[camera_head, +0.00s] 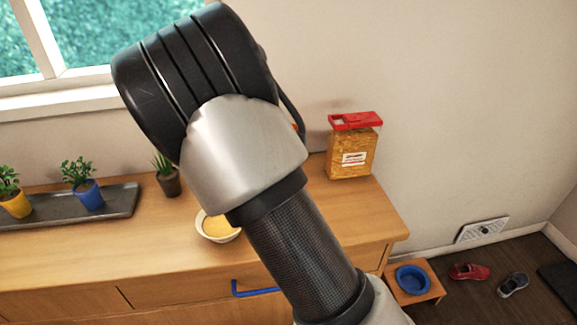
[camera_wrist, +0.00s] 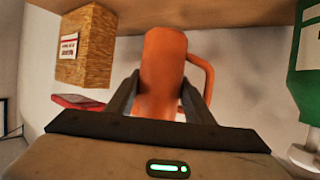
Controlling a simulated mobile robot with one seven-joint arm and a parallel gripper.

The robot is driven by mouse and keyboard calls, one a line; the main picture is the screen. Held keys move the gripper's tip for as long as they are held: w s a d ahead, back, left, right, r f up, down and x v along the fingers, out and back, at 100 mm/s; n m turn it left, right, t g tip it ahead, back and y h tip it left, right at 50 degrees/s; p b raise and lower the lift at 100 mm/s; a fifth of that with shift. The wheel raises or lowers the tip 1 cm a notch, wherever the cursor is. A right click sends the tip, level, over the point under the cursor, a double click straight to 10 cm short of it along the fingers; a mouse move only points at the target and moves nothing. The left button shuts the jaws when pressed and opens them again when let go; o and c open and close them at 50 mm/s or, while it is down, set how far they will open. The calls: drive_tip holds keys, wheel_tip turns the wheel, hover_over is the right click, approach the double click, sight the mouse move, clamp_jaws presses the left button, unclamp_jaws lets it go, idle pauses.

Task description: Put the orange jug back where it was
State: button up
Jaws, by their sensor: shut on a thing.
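The orange jug (camera_wrist: 163,60) is in the middle of the wrist view, with its handle on the right side. My gripper (camera_wrist: 160,95) is shut on the jug's body, one finger on each side. The wrist view looks upside down, with the wooden counter (camera_wrist: 220,12) along its top. The jug's end reaches close to the counter in that view; I cannot tell whether they touch. In the head view my arm hides the gripper and nearly all of the jug; only a small orange patch shows at the arm's right edge.
A red-lidded food container (camera_head: 353,148) stands at the counter's right end. A bowl with yellow contents (camera_head: 219,228) sits near the front, partly behind my arm. Small potted plants (camera_head: 82,185) stand at left. A green item (camera_wrist: 309,70) is at the wrist view's right edge.

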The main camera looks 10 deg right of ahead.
drive_tip(key=shift+f+b, duration=0.7)
drive_tip(key=shift+f, duration=1.6)
drive_tip(key=shift+f, duration=0.15)
drive_tip(key=o, duration=1.3)
drive_tip(key=shift+o, duration=0.2)
